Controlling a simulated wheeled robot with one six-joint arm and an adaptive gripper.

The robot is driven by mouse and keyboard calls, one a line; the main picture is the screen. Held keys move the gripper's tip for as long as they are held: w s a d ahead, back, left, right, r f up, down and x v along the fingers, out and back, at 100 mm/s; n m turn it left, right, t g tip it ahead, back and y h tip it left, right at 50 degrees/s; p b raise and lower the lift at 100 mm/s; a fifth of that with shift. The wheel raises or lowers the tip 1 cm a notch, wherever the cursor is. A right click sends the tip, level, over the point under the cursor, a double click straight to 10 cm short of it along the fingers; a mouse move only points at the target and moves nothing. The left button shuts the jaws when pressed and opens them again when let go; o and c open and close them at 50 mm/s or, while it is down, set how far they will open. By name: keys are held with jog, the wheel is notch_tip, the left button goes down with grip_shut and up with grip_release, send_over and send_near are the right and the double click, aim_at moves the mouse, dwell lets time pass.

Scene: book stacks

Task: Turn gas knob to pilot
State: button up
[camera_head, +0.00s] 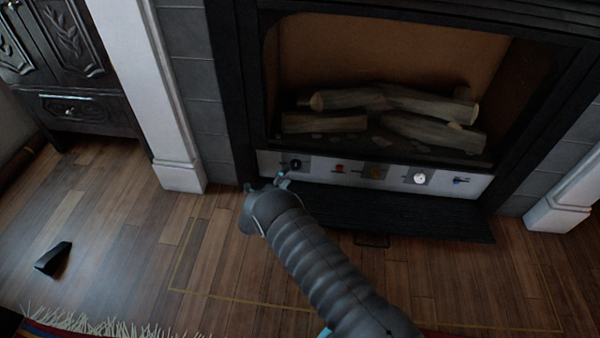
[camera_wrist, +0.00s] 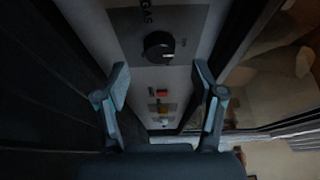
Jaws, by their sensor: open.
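The gas knob (camera_wrist: 159,46) is a round black knob on a grey plate marked "GAS", in the upper middle of the wrist view. It also shows in the head view (camera_head: 295,163) at the left end of the white control panel under the fireplace. A pale mark shows on the knob's right side in the wrist view; a pilot label is not readable. My gripper (camera_wrist: 160,88) is open, its two fingers apart with nothing between them. The knob lies beyond the fingertips, roughly in line with the gap. In the head view my gripper (camera_head: 283,181) is close in front of the panel's left end.
The panel also carries a red control (camera_head: 340,168), an orange-brown plate (camera_head: 376,172), a white dial (camera_head: 420,178) and a blue control (camera_head: 461,181). A black hearth ledge (camera_head: 420,213) runs below. A dark wedge (camera_head: 53,257) lies on the wooden floor at left.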

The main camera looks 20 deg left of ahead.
aim_at(294, 166)
jog(key=shift+w+d, duration=0.2)
jog(key=shift+w, duration=0.7)
jog(key=shift+w+d, duration=0.15)
jog(key=shift+w, duration=0.75)
jog(key=shift+w+d, duration=0.2)
jog(key=shift+w, duration=0.7)
jog(key=shift+c, duration=0.3)
